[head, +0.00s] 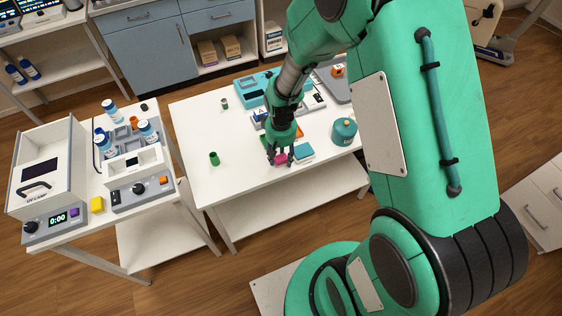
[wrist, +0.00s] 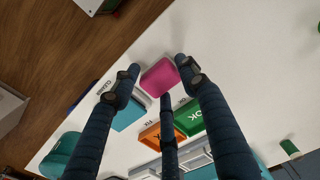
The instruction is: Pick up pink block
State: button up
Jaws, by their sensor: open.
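The pink block (wrist: 160,76) lies on the white table (head: 215,180). In the wrist view it sits between the tips of my gripper (wrist: 160,80), whose dark fingers are spread around it. In the head view my gripper (head: 280,157) points down over the block, and only part of the pink block (head: 281,159) shows between the fingers. I cannot tell whether any finger touches it.
A teal canister (head: 344,131) stands to the right, a green cylinder (head: 214,158) to the left. The table's left part is mostly clear.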

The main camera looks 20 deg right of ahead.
jog(key=shift+f, duration=0.45)
jog(key=c, duration=0.8)
jog(key=shift+r, duration=0.2)
jog(key=shift+c, duration=0.2)
jog(key=shift+r, duration=0.55)
notch_tip(320, 180, up, 2)
jog(key=shift+r+p, duration=0.15)
jog(key=shift+p, duration=0.5)
jog(key=s+a+r+p, duration=0.1)
jog(key=s+p, duration=0.1)
jog(key=s, duration=1.4)
jog(key=shift+r+p, duration=0.15)
jog(key=shift+p, duration=0.2)
jog(key=shift+a, duration=0.1)
